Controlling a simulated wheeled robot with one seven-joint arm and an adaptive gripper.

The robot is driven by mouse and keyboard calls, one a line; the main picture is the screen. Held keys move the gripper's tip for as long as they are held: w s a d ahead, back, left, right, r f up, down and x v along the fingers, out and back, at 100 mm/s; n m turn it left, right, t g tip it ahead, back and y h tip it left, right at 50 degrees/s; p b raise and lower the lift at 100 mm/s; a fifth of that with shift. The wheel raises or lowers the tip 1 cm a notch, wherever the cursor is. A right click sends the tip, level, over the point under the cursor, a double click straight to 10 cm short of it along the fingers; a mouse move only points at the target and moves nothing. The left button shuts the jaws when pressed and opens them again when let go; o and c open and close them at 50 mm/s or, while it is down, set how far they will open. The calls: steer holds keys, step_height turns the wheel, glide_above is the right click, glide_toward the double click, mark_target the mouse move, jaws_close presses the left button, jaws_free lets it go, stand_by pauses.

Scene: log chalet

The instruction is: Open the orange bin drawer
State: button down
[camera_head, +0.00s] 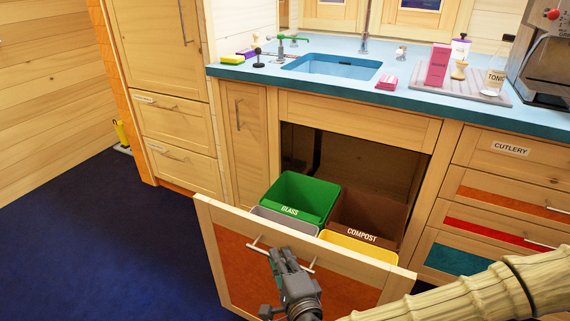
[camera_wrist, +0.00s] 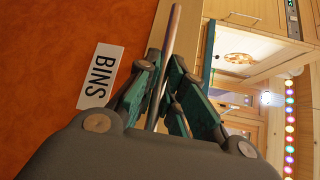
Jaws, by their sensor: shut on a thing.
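The orange bin drawer (camera_head: 235,262) is pulled well out from the cabinet under the sink. Its orange front also shows in the wrist view (camera_wrist: 45,60), with a white BINS label (camera_wrist: 102,76). Inside stand a green GLASS bin (camera_head: 300,197), a brown COMPOST bin (camera_head: 367,215), a grey bin (camera_head: 285,220) and a yellow bin (camera_head: 358,248). My gripper (camera_head: 277,256) is at the drawer's metal bar handle (camera_head: 258,247). In the wrist view my gripper (camera_wrist: 168,88) has its fingers closed around the handle bar (camera_wrist: 168,45).
Blue counter (camera_head: 420,97) with a sink (camera_head: 335,67) runs above the drawer. A CUTLERY drawer (camera_head: 510,149) and other shut drawers stand to the right. A tall cabinet (camera_head: 160,50) stands left. The dark blue floor (camera_head: 100,240) at left is clear.

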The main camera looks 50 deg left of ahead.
steer(key=shift+s+f, duration=0.1)
steer(key=shift+s, duration=0.3)
steer(key=c, duration=1.6)
jaws_free()
steer(key=shift+c, duration=0.2)
steer(key=shift+o, duration=0.6)
steer(key=shift+w, duration=0.1)
steer(key=shift+d, duration=0.15)
steer(key=v, duration=1.2)
